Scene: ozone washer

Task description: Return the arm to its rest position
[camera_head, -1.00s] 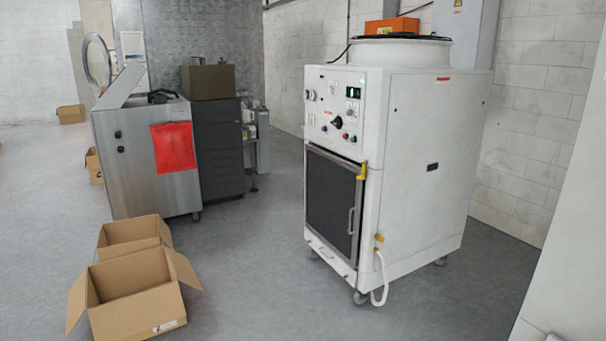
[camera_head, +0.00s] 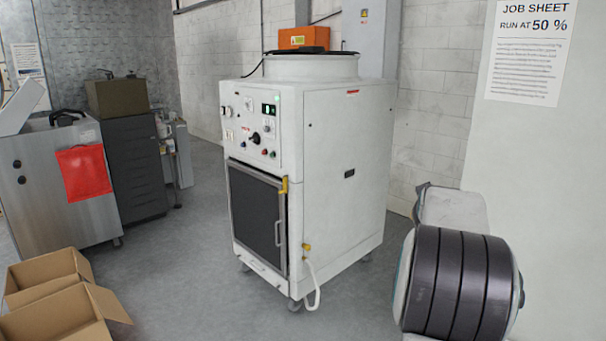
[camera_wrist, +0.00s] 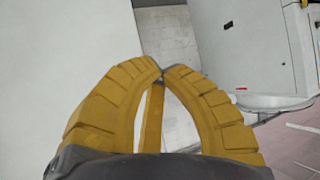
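My gripper (camera_wrist: 161,74) shows in the wrist view, with two ribbed yellow fingers whose tips come together. No object shows between the tips, and a narrow yellow strip is visible behind the gap between the fingers. The gripper is out of sight in the head view. A bulky part of my arm (camera_head: 455,285), with dark ribbed bands, is at the lower right of the head view, in front of the pale wall. The white washer cabinet (camera_head: 340,180) stands apart from it, left of it in that view. The cabinet also shows tilted in the wrist view (camera_wrist: 245,50).
The washer's dark front door (camera_head: 255,215) is shut. A white hose (camera_head: 313,285) hangs at its lower corner. A steel machine (camera_head: 60,185) and cardboard boxes (camera_head: 55,318) are at the left. A job sheet (camera_head: 528,50) reading "RUN AT 50 %" is on the right wall.

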